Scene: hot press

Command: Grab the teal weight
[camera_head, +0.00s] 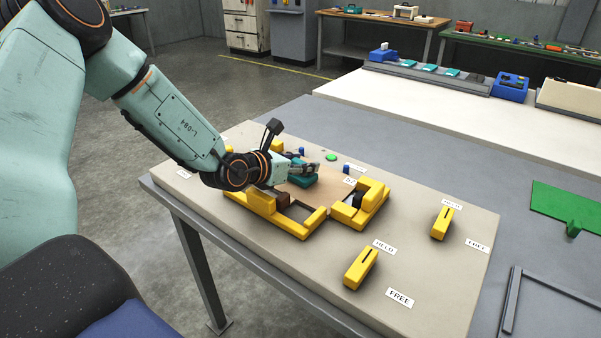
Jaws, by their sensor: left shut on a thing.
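The teal weight (302,181) is a small dark teal block at the middle of the table, beside the yellow frames. My left gripper (308,170) reaches in from the upper left and is shut on the teal weight. The fingers and wrist cover part of it, and I cannot tell whether it touches the surface below. My right gripper is out of the picture.
Yellow frames (300,227) stand close around the gripper on the beige board (440,280). Two slotted yellow blocks (360,268) stand to the right, near white labels such as FREE (399,298). A green button (331,157) lies behind. The board's right front is mostly clear.

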